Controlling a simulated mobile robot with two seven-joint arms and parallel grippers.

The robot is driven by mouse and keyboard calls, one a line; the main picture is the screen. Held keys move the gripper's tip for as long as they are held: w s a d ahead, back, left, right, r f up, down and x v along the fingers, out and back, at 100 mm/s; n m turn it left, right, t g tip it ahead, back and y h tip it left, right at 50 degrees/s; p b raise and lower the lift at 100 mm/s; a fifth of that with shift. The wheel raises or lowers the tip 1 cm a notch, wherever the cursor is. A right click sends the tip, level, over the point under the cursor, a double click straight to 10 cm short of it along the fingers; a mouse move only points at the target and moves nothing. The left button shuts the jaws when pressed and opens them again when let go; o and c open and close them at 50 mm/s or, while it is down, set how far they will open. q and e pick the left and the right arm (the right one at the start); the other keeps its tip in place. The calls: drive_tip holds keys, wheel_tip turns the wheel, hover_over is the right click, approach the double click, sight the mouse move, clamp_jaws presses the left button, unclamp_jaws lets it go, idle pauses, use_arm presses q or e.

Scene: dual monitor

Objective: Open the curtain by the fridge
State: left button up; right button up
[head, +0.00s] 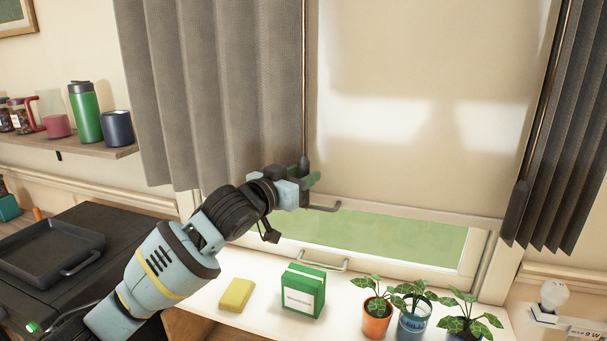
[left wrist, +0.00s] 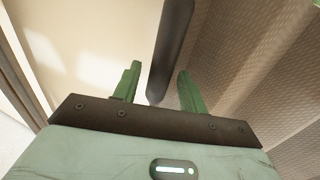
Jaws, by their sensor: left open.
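A grey pleated curtain (head: 215,90) hangs at the window's left side, with a thin wand ending in a dark handle (head: 304,164) at its right edge. My left gripper (head: 314,181) is open at the lower end of this handle. In the left wrist view, the dark handle (left wrist: 172,45) shows between the two green fingers, with gaps on both sides. A second, darker curtain (head: 570,120) hangs at the right, with its own wand handle (head: 516,208). No fridge is in view. My right gripper is not in view.
A beige blind (head: 420,130) covers most of the window above a lit strip. On the sill stand a yellow sponge (head: 236,294), a green box (head: 303,290) and several potted plants (head: 377,318). A shelf with cups (head: 90,148) and a black pan (head: 50,255) are left.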

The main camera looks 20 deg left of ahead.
use_arm(q)
drive_tip(key=shift+w+d, duration=0.25)
drive_tip(key=shift+w, duration=0.3)
drive_tip(key=shift+c, duration=0.2)
clamp_jaws()
